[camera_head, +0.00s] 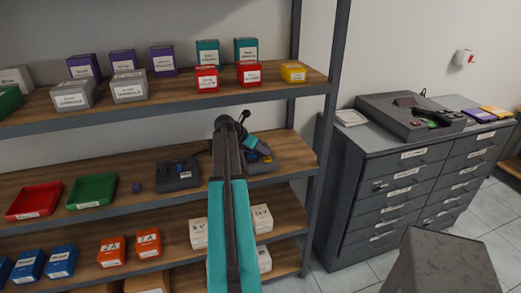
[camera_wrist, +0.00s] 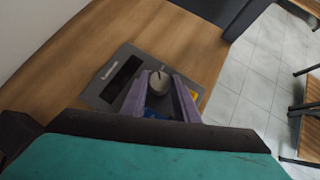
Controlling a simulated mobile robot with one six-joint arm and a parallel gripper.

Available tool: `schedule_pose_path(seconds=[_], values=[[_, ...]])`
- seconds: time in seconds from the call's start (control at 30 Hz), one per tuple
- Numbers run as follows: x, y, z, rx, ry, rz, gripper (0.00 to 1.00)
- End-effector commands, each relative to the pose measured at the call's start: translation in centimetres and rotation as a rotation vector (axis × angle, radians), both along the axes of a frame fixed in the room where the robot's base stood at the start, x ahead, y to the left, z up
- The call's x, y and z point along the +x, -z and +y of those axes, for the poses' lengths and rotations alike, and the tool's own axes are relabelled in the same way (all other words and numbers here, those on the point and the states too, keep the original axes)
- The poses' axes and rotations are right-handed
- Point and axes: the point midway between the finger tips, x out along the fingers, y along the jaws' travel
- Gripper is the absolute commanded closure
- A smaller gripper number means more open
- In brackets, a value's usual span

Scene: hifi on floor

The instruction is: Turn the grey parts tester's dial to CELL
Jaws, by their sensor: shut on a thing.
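The grey parts tester (camera_wrist: 108,97) lies on the wooden shelf in the wrist view, with a dark screen and a small light label. Its round pale dial (camera_wrist: 159,81) sits between the two purple fingers of my gripper (camera_wrist: 163,83), which is shut on it. The dial's marks and pointer are too small to read, so I cannot tell its setting. In the head view the tester (camera_head: 262,166) is at the right end of the middle shelf, partly hidden by my arm. My gripper (camera_head: 262,150) is over it there.
A second dark device (camera_head: 178,176) stands left of my arm on the same shelf. Further left are a small purple cube (camera_head: 136,187), a green tray (camera_head: 92,190) and a red tray (camera_head: 34,200). Boxes line the shelf above. A drawer cabinet (camera_head: 385,165) stands at right.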

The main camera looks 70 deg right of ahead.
Motion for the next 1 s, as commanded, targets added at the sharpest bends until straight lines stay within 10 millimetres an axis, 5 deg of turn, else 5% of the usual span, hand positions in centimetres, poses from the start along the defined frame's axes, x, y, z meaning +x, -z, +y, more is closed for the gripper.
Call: schedule_pose_path(seconds=[0.97, 1.0], values=[[0.36, -0.04, -0.18, -0.001, 0.262, 0.002, 0.95], [0.36, -0.04, -0.18, -0.001, 0.262, 0.002, 0.69]])
